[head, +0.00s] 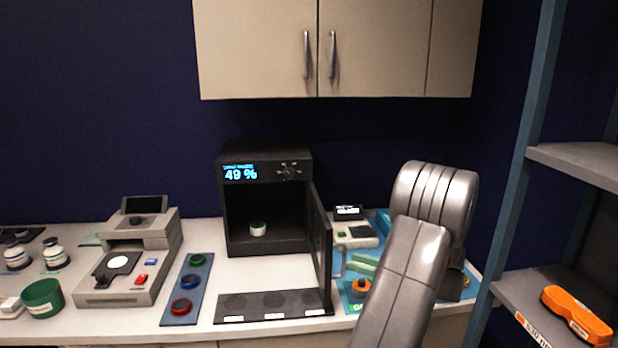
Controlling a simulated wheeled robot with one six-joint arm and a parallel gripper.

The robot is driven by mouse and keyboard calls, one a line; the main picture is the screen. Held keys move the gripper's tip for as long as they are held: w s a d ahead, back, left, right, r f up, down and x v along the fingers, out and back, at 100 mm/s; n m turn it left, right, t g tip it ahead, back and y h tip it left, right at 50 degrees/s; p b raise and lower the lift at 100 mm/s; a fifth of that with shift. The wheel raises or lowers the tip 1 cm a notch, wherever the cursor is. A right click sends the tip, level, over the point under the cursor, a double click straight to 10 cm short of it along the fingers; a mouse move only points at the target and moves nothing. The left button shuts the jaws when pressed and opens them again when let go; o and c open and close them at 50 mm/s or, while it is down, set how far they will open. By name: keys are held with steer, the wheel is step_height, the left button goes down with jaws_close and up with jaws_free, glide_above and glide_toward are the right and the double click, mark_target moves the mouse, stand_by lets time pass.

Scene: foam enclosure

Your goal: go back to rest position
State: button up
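My arm rises at the lower right in the head view, in front of the right part of the counter (110,327). It bends at a large grey joint near the top. My gripper is not clearly visible; the arm's far end is hidden behind its own links. A black box-shaped device (262,160) stands on the counter with its door (320,250) open towards me. Its display reads 49 %, and a small white container (258,229) stands inside.
A blue strip with green, blue and red buttons (186,306) and a grey instrument (140,262) lie left. A black pad (265,305) lies before the box. A shelf rack with an orange case (575,312) stands right. Cabinets (350,45) hang above.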

mark_target(343, 272)
steer(key=x, duration=0.4)
steer(key=shift+w+a+p, duration=0.1)
steer(key=shift+p, duration=0.3)
steer(key=shift+a, duration=0.1)
steer(key=shift+f, duration=0.1)
